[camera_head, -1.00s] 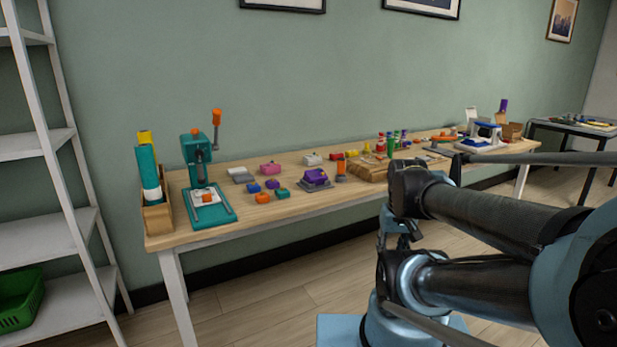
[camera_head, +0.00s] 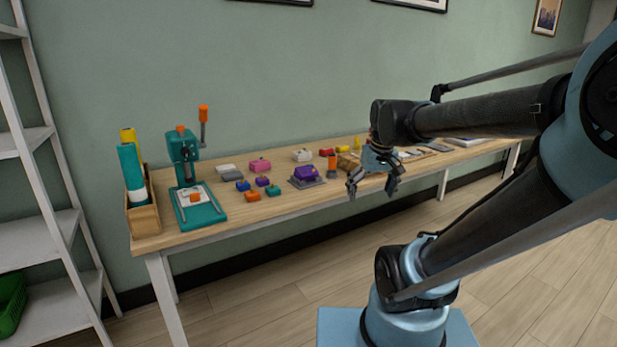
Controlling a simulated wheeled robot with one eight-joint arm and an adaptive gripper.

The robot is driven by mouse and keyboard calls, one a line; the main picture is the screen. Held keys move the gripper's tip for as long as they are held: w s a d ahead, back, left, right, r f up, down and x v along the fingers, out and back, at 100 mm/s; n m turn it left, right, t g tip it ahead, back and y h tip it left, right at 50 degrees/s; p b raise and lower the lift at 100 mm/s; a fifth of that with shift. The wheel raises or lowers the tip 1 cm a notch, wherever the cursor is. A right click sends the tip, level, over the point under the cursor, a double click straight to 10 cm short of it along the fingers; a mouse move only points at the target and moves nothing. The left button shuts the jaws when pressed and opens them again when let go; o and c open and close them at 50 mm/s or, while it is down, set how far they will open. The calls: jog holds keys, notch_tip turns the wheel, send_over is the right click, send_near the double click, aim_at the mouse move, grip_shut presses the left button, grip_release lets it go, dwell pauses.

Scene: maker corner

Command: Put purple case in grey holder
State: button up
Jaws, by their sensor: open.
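A larger purple case-like piece (camera_head: 308,172) sits on a dark grey base (camera_head: 297,183) near the middle of the bench; at this distance I cannot tell how it is seated. A small purple block (camera_head: 263,181) lies to its left among coloured blocks. A flat light-grey piece (camera_head: 231,171) lies further back on the left; I cannot tell whether it is a holder. My gripper (camera_head: 372,191) hangs with fingers pointing down, open and empty, in front of the bench edge and to the right of the larger purple piece. My arm hides part of the bench's right side.
A teal press (camera_head: 186,155) and a wooden box (camera_head: 144,216) with tall teal and yellow rolls stand at the left end. Pink (camera_head: 260,165), blue (camera_head: 243,186) and orange (camera_head: 252,196) pieces lie nearby. White shelves stand far left.

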jog(key=w+a+r+n, duration=0.1)
jog(key=w+a+r, duration=0.2)
jog(key=w, duration=0.3)
jog(key=w+a+r+n, duration=0.1)
jog(key=w+a+r, duration=0.3)
jog(key=w, duration=0.1)
jog(key=n+y, duration=0.2)
send_near(307, 169)
jog(key=shift+t, duration=0.4)
jog(key=f, duration=0.4)
jog(key=shift+s+a+f, duration=0.15)
jog(key=shift+a+f, duration=0.15)
jog(key=shift+a, duration=0.1)
jog(key=shift+w+x, duration=0.2)
jog(key=shift+x, duration=0.75)
jog(key=shift+w+x, duration=0.2)
jog(key=shift+x, duration=0.8)
jog(key=shift+w+a+f, duration=0.15)
jog(key=shift+a+f, duration=0.15)
jog(key=shift+f, duration=0.15)
jog(key=c, duration=1.3)
